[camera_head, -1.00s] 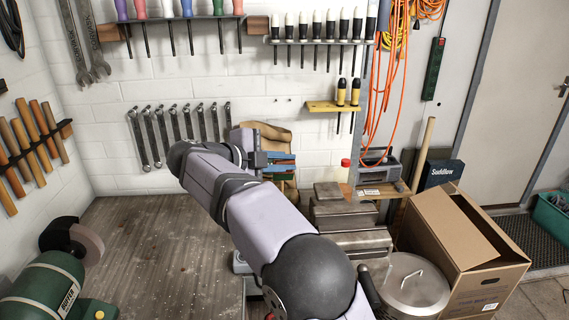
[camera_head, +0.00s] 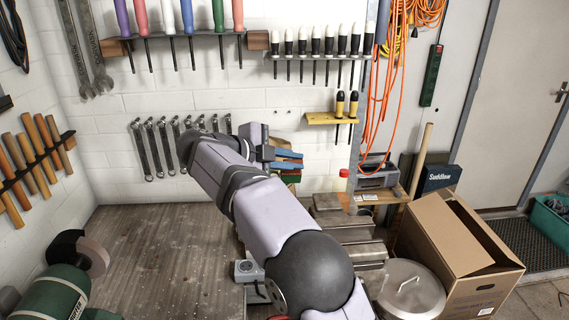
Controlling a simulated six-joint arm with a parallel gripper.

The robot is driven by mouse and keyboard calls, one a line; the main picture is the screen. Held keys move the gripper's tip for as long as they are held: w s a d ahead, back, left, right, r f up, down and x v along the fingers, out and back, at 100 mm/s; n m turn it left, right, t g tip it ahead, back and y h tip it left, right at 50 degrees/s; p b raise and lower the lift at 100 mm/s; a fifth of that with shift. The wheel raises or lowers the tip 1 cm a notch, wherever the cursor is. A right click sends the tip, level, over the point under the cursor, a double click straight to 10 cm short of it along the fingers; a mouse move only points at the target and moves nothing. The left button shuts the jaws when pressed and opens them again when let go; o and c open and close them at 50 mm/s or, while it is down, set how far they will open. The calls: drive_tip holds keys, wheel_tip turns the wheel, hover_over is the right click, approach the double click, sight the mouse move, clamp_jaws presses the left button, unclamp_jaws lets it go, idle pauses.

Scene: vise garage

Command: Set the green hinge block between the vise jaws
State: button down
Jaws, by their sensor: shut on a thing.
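My gripper (camera_head: 284,163) is small and partly hidden at the far end of my arm, over the back of the workbench and in front of the white wall. It is shut on the green hinge block (camera_head: 290,178), of which only a small green patch shows at the fingers. Its shape and tilt are too small to tell. A grey metal piece (camera_head: 247,268), possibly part of the vise, shows beside my arm near the bench's front right. The gripper is well apart from this piece.
The wooden bench top (camera_head: 150,245) is largely clear on the left. A green bench grinder (camera_head: 50,293) stands at its front left. Grey stepped metal pieces (camera_head: 345,230), a lidded pot (camera_head: 411,290) and an open cardboard box (camera_head: 455,240) are at the right. Tools hang on the wall.

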drive_tip(key=s+d+r+m+g+p, duration=0.1)
drive_tip(key=s+d+r+g+p, duration=0.2)
drive_tip(key=d+r+p, duration=0.75)
drive_tip(key=s+d+f+n+g+y, duration=0.1)
drive_tip(key=s+f+n+g, duration=0.1)
drive_tip(key=s+f, duration=0.6)
drive_tip(key=shift+s+d+n, duration=0.3)
drive_tip(key=shift+s+n, duration=0.15)
drive_tip(key=shift+n, duration=0.05)
drive_tip(key=shift+f, duration=0.15)
